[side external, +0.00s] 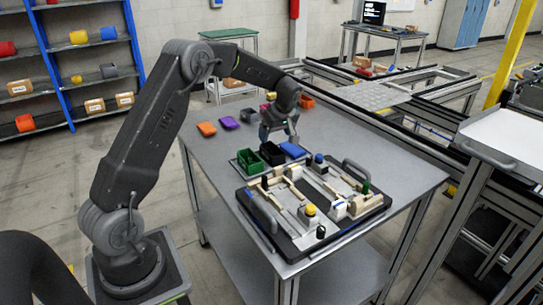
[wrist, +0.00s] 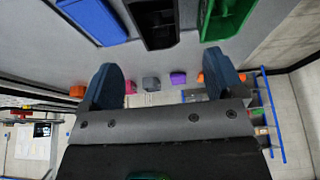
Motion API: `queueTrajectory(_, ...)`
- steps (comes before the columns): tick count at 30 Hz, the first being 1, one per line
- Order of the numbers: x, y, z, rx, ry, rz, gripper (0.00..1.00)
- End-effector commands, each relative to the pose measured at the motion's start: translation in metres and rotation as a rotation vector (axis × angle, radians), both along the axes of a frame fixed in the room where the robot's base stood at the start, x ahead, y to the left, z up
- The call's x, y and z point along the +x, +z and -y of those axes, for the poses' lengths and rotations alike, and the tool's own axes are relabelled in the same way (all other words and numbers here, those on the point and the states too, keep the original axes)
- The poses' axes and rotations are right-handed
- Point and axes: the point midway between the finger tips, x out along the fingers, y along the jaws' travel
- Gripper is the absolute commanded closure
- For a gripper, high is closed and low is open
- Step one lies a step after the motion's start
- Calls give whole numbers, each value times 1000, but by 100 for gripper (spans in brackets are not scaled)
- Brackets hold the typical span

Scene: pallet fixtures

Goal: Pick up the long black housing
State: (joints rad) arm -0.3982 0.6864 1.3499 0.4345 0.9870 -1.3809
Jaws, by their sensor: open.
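A black bin (side external: 272,153) stands on the grey table between a green bin (side external: 249,161) and a blue bin (side external: 293,149). The wrist view shows the black bin (wrist: 153,28) at the top edge, partly cut off, with dark shapes inside. I cannot tell for sure which dark shape is the long black housing. My gripper (side external: 279,138) points down just above and behind the bins. In the wrist view its two blue-grey fingers (wrist: 163,64) are spread apart with nothing between them.
A pallet fixture (side external: 277,222) with handles, pale blocks and small parts lies in front of the bins. Orange (side external: 207,129), purple (side external: 229,123) and grey (side external: 248,115) pieces lie in a row behind. The table's left side is clear.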

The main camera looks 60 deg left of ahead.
Motion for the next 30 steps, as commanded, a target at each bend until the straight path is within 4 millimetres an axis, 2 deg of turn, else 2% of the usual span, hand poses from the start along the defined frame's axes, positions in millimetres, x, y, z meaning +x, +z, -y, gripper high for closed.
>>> queueTrajectory(3,0,-20,-8,-1,1,-3,13)
queueTrajectory(11,0,-38,-15,-1,-1,-1,13)
queueTrajectory(21,2,-78,-31,-2,-2,-1,13)
queueTrajectory(30,2,-81,-32,-2,-3,1,14)
